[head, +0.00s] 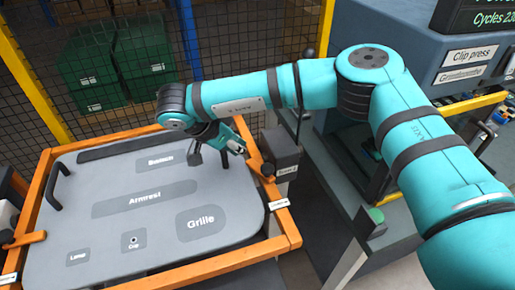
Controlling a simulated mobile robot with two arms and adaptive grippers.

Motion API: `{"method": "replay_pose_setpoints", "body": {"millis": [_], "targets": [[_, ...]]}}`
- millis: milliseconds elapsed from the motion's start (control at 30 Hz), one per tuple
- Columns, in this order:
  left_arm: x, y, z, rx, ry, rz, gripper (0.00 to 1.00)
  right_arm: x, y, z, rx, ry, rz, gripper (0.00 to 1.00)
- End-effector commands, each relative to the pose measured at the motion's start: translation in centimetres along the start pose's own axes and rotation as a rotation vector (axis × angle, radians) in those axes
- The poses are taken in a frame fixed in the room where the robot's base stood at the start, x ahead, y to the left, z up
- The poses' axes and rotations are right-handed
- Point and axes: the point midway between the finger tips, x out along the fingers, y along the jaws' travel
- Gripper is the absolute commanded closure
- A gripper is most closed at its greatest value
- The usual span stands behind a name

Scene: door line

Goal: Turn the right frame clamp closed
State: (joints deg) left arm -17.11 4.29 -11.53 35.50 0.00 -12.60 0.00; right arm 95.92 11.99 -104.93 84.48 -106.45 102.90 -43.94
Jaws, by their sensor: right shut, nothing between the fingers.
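The right frame clamp (254,154) is an orange bar by a dark block on the right side of the orange frame. It runs roughly along the frame's edge rather than in across the panel. My right gripper (238,147) is shut and empty, low over the panel's upper right edge, just left of the clamp bar. I cannot tell whether its fingers touch the bar. The grey door panel (200,185) lies in the frame (284,216). My left gripper is not in view.
The left frame clamp (26,240) points inward over the panel's left edge. The dark block (281,150) stands right of the right clamp. The clip press (470,60) is at upper right. A mesh fence (150,50) is behind.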

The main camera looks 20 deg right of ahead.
Motion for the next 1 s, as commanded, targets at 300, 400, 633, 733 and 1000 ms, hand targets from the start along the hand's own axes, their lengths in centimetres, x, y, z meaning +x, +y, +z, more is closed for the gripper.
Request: {"method": "replay_pose_setpoints", "body": {"millis": [300,400,633,733,1000], "targets": [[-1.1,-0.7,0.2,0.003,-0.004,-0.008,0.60,2.6,-0.1,-1.9,0.003,0.069,-0.002,1.00],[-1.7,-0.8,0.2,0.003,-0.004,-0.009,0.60,4.5,-0.1,-2.0,0.003,0.068,-0.001,1.00],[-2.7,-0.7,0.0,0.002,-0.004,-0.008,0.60,8.2,-0.2,-2.1,0.004,0.065,-0.005,1.00],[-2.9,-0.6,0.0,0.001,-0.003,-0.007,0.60,9.1,-0.3,-2.2,0.005,0.065,-0.007,1.00],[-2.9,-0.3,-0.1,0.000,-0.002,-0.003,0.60,9.8,-0.3,-2.1,0.004,0.066,-0.007,1.00]]}}
